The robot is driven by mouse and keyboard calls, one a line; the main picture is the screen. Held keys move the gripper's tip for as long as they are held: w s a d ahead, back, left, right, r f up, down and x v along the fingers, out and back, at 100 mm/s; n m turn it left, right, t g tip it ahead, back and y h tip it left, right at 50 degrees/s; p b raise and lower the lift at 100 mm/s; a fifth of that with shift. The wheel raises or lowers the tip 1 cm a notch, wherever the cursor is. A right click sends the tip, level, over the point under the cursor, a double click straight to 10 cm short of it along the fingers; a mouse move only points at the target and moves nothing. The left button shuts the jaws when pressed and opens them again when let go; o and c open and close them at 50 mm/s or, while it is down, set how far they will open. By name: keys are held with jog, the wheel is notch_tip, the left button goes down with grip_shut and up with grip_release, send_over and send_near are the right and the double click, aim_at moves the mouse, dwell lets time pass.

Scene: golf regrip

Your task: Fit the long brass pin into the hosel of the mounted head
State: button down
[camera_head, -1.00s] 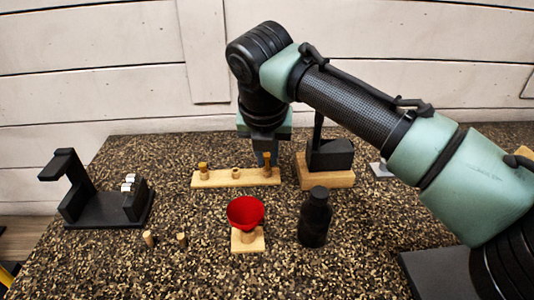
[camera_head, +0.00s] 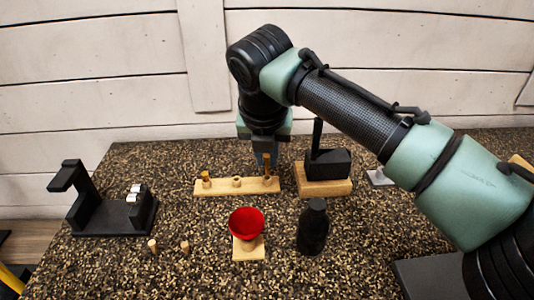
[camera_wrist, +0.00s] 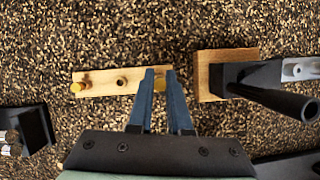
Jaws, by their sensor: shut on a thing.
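A slim brass pin (camera_head: 267,171) stands upright at the right end of the light wooden rack (camera_head: 220,188). My gripper (camera_head: 266,158) is shut on this brass pin's upper part; I cannot tell whether its lower end is in or just above the rack. In the wrist view my gripper (camera_wrist: 160,74) partly hides the pin. The mounted head (camera_head: 329,161), black on a wooden block (camera_head: 324,188), is just right of my gripper. Its hosel (camera_head: 317,134) rises as a tall black tube and also shows in the wrist view (camera_wrist: 290,102).
A shorter brass piece (camera_head: 205,178) stands at the rack's left end. A red funnel (camera_head: 246,222), a black bottle (camera_head: 313,230) and two small plugs (camera_head: 153,245) are in front. A black stand (camera_head: 113,214) is left. A small grey piece (camera_head: 379,176) lies right.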

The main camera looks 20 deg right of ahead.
jog(key=shift+r+p, duration=1.25)
jog(key=shift+p, duration=0.15)
dwell(0.9)
